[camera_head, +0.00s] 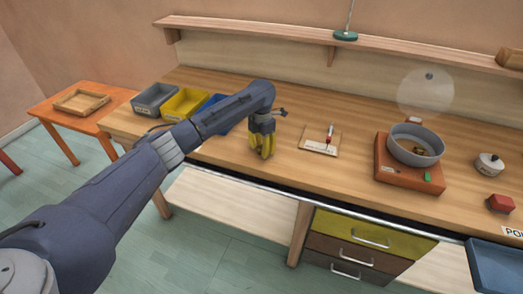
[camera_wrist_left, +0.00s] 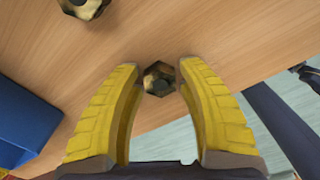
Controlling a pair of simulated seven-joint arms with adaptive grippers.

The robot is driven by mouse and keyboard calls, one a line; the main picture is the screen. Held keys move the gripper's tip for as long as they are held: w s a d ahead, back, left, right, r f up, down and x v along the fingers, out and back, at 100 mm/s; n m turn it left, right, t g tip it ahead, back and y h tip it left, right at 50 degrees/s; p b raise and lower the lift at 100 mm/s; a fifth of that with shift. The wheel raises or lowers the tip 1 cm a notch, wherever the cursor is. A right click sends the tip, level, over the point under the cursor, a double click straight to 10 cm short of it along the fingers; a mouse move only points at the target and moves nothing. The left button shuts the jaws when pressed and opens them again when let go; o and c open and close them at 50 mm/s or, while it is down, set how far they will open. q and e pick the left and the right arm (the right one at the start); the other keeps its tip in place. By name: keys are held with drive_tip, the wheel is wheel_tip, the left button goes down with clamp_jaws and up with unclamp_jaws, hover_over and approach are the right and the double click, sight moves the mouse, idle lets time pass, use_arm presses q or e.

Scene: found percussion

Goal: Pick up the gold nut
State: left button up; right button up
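In the left wrist view, a dark gold nut (camera_wrist_left: 159,78) lies on the wooden table between the tips of my left gripper (camera_wrist_left: 158,75). The yellow fingers are apart, one on each side of it. Whether they touch it I cannot tell. A second gold nut (camera_wrist_left: 86,7) with a hole is cut off by the top edge, away from the fingers. In the head view my left gripper (camera_head: 262,146) points down close to the tabletop near its front edge, and hides the nut there. My right gripper is not in view.
Grey (camera_head: 155,98), yellow (camera_head: 186,103) and blue bins stand left of my gripper, the blue one partly behind my arm. A grey pan (camera_head: 415,145) stands on an orange-brown base (camera_head: 393,175).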

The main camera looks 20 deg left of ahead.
use_arm(q)
clamp_jaws()
drive_tip(key=shift+r, duration=0.1)
